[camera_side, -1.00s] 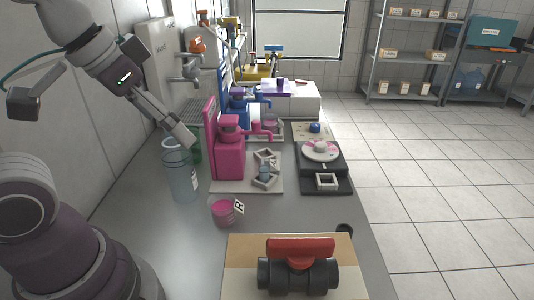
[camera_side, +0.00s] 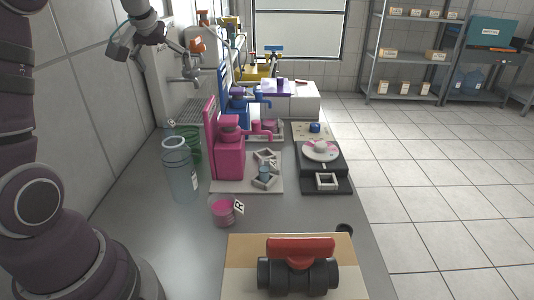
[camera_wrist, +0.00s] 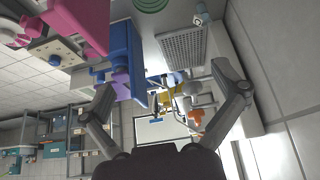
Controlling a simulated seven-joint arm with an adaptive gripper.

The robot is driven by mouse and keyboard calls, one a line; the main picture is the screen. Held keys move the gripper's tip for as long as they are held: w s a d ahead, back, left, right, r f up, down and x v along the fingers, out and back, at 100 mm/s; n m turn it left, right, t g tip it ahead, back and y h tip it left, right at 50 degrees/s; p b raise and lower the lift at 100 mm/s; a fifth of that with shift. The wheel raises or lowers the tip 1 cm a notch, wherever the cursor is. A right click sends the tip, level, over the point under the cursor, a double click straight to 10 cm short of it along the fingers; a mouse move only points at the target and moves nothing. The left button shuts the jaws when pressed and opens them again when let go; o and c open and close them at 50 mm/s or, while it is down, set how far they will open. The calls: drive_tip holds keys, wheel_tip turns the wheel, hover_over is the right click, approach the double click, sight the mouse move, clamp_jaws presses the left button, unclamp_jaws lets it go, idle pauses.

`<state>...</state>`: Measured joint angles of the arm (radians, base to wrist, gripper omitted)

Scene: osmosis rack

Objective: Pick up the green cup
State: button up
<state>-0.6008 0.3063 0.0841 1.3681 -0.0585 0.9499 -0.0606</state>
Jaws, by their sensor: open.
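The green cup (camera_side: 189,141) is translucent and stands on the grey bench, behind a clear cylinder (camera_side: 178,172) that hides part of it in the side view. In the wrist view, only a piece of a green round object (camera_wrist: 150,5), apparently this cup, shows at the top edge. My gripper (camera_side: 188,58) is raised well above and beyond the cup, near the wall-side tap. In the wrist view, my gripper (camera_wrist: 163,82) has its fingers wide apart with nothing between them.
A pink stand (camera_side: 230,155) is right of the cup, with a blue one (camera_side: 238,105) behind it. A pink beaker (camera_side: 223,211) and a red-handled valve (camera_side: 299,266) are nearer. A tap (camera_side: 190,75) and grey drain grid (camera_wrist: 183,48) lie beyond the cup.

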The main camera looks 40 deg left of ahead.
hover_over(190, 146)
drive_tip(key=s+d, duration=0.1)
drive_tip(key=s, duration=0.2)
wheel_tip(190, 146, down, 10)
drive_tip(key=x, duration=1)
drive_tip(key=shift+w+f, duration=0.25)
drive_tip(key=shift+w, duration=0.1)
drive_tip(key=c, duration=0.9)
